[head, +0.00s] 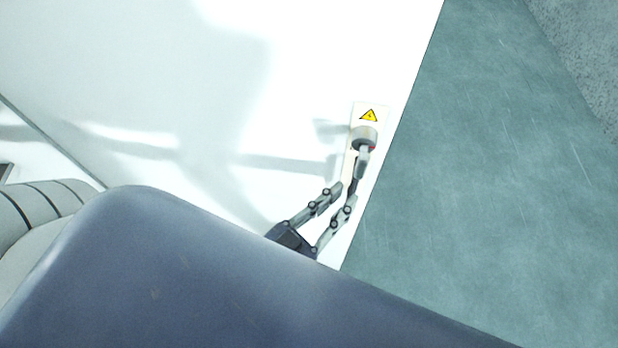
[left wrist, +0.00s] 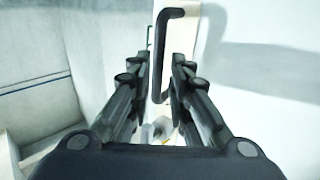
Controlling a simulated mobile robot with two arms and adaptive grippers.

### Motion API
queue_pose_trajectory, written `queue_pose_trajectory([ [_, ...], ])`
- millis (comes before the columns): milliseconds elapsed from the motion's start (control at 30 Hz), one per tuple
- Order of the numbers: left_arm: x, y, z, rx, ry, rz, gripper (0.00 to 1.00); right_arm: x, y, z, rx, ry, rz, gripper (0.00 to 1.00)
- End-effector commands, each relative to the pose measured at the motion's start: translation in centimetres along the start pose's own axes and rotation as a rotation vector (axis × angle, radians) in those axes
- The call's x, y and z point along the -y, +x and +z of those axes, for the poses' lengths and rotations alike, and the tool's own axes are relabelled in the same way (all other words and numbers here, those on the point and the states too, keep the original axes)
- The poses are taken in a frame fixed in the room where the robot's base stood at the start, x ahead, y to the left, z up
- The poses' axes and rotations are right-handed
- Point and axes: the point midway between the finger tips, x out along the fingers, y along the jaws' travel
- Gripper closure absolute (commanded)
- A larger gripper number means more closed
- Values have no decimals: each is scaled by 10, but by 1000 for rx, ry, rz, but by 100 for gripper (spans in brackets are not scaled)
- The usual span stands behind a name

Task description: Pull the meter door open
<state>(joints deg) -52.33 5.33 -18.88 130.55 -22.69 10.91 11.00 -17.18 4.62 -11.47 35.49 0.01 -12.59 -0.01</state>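The white meter door (head: 230,80) fills the upper left of the head view. A yellow warning triangle (head: 369,115) is near its right edge, above a round grey fitting (head: 364,136). My left gripper (head: 346,192) is just below that fitting, with its two fingers apart. In the left wrist view a black bar handle (left wrist: 157,60) on a pale strip stands between the open fingers of the gripper (left wrist: 165,68). I cannot tell whether either finger touches the handle. My right gripper is in neither view.
Grey-green floor (head: 490,190) lies to the right of the door's edge and looks clear. A rough grey strip (head: 590,60) borders it at the top right. A pale wall with a blue line (left wrist: 35,88) shows at the left of the wrist view.

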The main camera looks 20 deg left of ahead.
Motion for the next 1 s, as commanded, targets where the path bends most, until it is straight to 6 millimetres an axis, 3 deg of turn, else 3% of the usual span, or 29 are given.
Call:
queue_pose_trajectory([
  [300,0,-60,1,4,-1,0,82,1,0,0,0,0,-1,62],
  [633,0,-76,-1,-3,-1,2,82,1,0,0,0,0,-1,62],
  [1000,1,-80,0,-1,0,-2,82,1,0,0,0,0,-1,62],
])
